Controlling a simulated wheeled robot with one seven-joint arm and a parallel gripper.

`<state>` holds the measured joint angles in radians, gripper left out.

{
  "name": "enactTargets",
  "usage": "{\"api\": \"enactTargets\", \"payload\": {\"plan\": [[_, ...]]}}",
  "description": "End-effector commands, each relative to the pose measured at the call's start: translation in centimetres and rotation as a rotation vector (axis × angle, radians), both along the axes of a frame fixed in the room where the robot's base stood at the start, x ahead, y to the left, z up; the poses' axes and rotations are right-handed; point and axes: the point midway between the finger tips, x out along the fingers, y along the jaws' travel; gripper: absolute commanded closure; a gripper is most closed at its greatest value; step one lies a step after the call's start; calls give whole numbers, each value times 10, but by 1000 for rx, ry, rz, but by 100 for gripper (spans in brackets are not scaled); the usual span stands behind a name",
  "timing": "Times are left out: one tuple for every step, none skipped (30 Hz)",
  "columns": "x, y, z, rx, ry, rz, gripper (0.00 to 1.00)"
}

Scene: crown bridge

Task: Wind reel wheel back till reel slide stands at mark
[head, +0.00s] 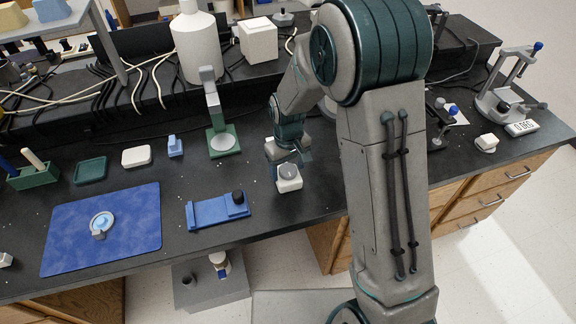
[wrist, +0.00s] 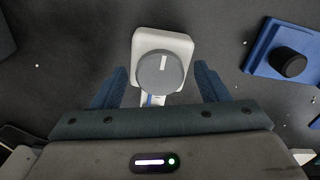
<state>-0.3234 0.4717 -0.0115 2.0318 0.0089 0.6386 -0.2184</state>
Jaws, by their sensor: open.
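A grey round wheel (wrist: 160,72) with a white line across its top sits on a white block (wrist: 143,38); it also shows in the head view (head: 289,171) near the bench's front edge. In the wrist view the line points nearly straight up. My gripper (wrist: 161,70) is open, one finger on each side of the wheel, with gaps showing on both sides. A narrow white and blue piece (wrist: 152,100) shows below the wheel, partly hidden by my gripper. I cannot tell whether it is the slide, and no mark can be read.
A blue rail piece (head: 208,212) with a black knob (wrist: 288,62) lies close by. A green-based stand (head: 224,142) is behind it. A blue mat (head: 130,243) with a round part (head: 102,221) lies at the left. Bare black bench surrounds the white block.

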Motion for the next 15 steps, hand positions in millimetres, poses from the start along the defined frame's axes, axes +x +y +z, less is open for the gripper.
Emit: {"api": "enactTargets", "payload": {"plan": [[0,0,0,0,0,0,33],[0,0,0,0,0,0,35],[0,0,0,0,0,0,46],[0,0,0,0,0,0,55],[0,0,0,0,0,0,63],[0,0,0,0,0,0,74],[0,0,0,0,0,0,78],[0,0,0,0,0,0,77],[0,0,0,1,-1,0,77],[0,0,0,0,-1,-2,77],[0,0,0,0,-1,-8,77],[0,0,0,0,-1,-22,77],[0,0,0,0,-1,-38,77],[0,0,0,0,-1,-56,77],[0,0,0,0,-1,-80,77]]}}
